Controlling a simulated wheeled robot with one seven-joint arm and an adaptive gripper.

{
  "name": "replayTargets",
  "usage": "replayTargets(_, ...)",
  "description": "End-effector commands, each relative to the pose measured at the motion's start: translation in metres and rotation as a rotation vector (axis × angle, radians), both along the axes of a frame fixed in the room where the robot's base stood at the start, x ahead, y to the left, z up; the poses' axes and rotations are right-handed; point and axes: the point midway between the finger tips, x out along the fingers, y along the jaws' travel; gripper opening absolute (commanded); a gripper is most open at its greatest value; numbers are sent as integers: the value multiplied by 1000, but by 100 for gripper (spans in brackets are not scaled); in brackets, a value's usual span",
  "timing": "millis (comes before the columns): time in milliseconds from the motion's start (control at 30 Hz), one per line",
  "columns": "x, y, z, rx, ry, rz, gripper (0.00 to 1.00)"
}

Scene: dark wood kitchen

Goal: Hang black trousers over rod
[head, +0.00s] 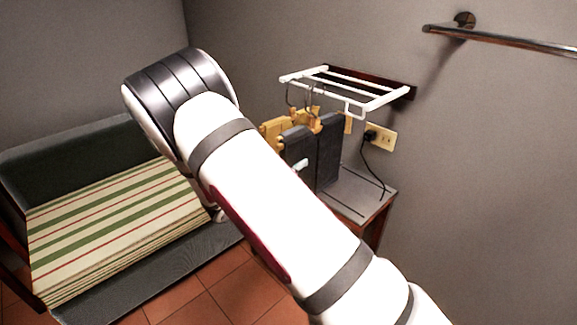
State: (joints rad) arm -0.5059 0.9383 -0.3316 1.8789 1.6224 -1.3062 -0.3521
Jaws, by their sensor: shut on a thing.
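Dark cloth (328,150), which looks like the black trousers, hangs in folds below a white wall rack (362,99), beside or on tan hangers (272,131) with metal hooks. I cannot tell whether it is one garment or two. A small pale piece shows against the dark cloth, and I cannot tell what it is. A metal rod (510,42) is fixed to the wall at the upper right, with nothing on it. My white arm crosses the middle of the view and covers the left side of the cloth. My gripper is hidden behind the arm.
A small grey-topped table (362,196) stands under the rack. A black plug with a hanging cable sits in a wall outlet (386,137). A dark seat with a striped cushion (105,225) is at the left. Some tiled floor (225,290) is clear at the front.

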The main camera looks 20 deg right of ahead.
Motion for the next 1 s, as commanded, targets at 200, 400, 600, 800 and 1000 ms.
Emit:
replayTargets(200, 6, -15, 1, -2, -2, -1, 0)
replayTargets(400, 10, -29, 1, -2, -2, -2, 0)
replayTargets(600, 15, -42, 1, -2, -2, -2, 0)
replayTargets(800, 20, -55, 1, -3, -2, -1, 0)
replayTargets(1000, 25, -68, 1, -2, -3, -2, 0)
